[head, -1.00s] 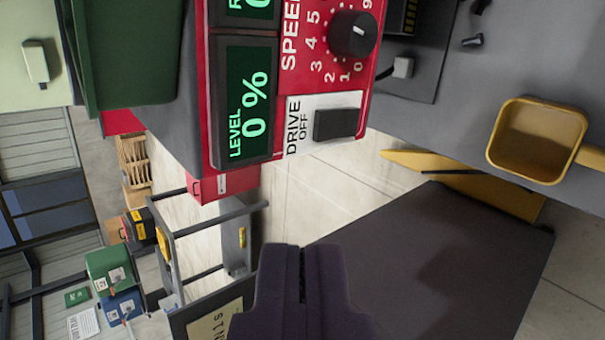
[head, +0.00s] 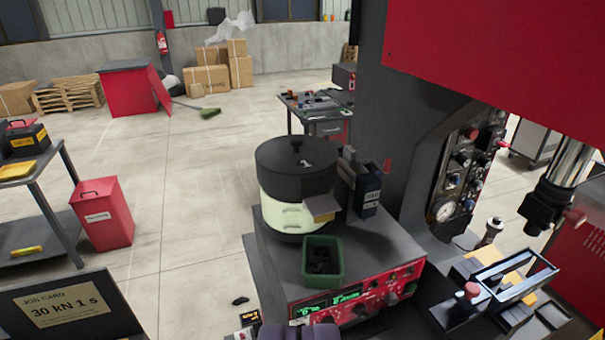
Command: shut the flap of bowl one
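The bowl feeder (head: 286,212) stands right of centre in the head view, a cream bowl under a black lid (head: 295,172). A small grey-brown plate (head: 322,206), which looks like the flap, juts out from the bowl's right front side. It sits above a green tray (head: 308,279) holding dark parts. No label marks this bowl as bowl one. My gripper (head: 300,332) shows only as dark tips at the bottom edge. The tips look close together with nothing between them. They are apart from the bowl and the flap, in front of the control box.
The grey control box (head: 284,262) with red front panel (head: 385,290) carries the bowl. A large machine column (head: 385,110) rises behind. A job card board (head: 70,310) is at lower left. Floor left of the feeder is clear.

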